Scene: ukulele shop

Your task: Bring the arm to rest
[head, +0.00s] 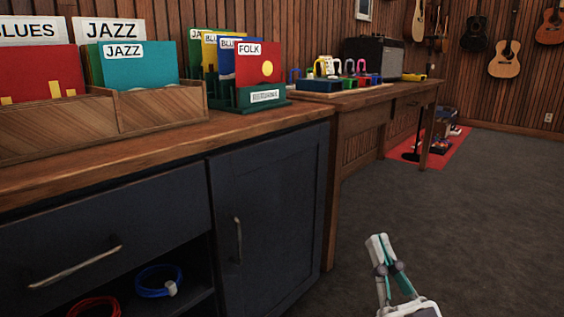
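My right gripper (379,246) shows at the bottom of the head view, right of centre, in front of the dark floor. Its fingertips point up and lie together, with nothing seen between them. It is apart from the cabinet and the table. Most of the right arm is outside the picture. My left gripper and arm are not in view.
A dark blue cabinet (268,215) with a wooden top fills the left. It bears a wooden record bin (160,108) and a green sleeve rack (248,105). A wooden table (345,108) with small coloured items stands beyond. The grey floor (480,210) at right is clear.

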